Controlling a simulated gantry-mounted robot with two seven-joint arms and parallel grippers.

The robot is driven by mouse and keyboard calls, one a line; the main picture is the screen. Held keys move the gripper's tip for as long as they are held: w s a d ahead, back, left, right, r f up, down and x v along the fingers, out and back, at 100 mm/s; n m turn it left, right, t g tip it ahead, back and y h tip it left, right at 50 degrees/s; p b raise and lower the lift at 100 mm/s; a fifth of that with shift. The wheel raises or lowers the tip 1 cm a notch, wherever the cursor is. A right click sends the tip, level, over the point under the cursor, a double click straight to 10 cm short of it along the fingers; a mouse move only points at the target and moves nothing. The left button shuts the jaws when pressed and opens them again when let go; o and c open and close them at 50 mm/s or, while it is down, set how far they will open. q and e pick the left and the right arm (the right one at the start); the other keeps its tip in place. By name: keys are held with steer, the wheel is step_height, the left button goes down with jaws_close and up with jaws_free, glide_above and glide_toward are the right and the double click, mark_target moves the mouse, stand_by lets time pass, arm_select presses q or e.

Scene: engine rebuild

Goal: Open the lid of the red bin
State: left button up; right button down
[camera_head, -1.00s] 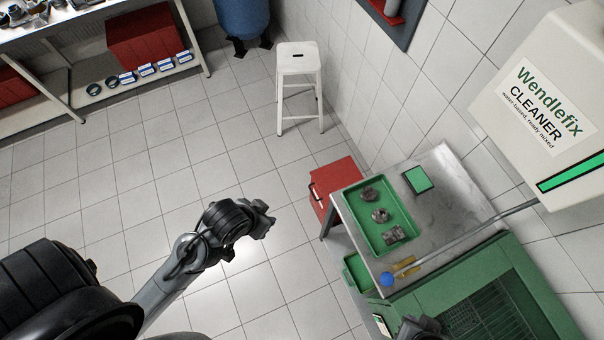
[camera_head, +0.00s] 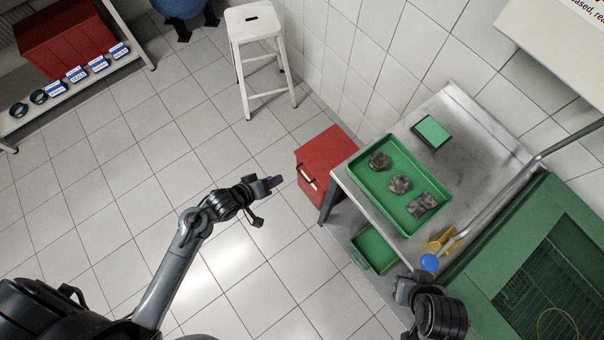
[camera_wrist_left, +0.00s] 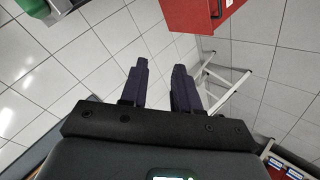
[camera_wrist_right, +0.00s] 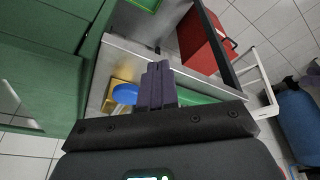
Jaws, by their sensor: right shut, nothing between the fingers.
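The red bin (camera_head: 333,155) stands on the floor at the left end of the steel table, its lid down. My right gripper (camera_head: 405,288) is over the table's near end. In the right wrist view its fingers (camera_wrist_right: 158,82) are together and empty; the bin (camera_wrist_right: 203,42) is farther off.
The steel table (camera_head: 460,125) holds a green tray (camera_head: 375,195) with metal parts. A blue-tipped tool (camera_head: 429,263) lies near my right gripper. A green bin (camera_head: 375,248) is below the table. A white stool (camera_head: 252,20) stands behind the red bin. Floor left of the bin is clear.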

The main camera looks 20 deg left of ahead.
arm_select(q)
steer(key=w+f+n+t+h+b, duration=0.1)
steer(key=w+f+n+b, duration=0.1)
steer(key=f+b, duration=0.8)
steer(key=w+f+n+t+h+b, duration=0.1)
steer(key=w+f+n+h+b, duration=0.15)
steer(key=f+b, duration=0.75)
steer(key=n+t+b, duration=0.2)
steer(key=b, duration=1.3)
glide_toward(303, 176)
steer(key=shift+m, duration=0.25)
steer(key=shift+f+b+x, duration=0.15)
steer(key=shift+b+x, duration=1.25)
steer(key=shift+x, duration=1.15)
steer(key=shift+f+b+x, duration=0.1)
steer(key=shift+b+x, duration=1.3)
steer(key=shift+x, duration=1.2)
steer(key=shift+s+a, duration=0.1)
jaws_close()
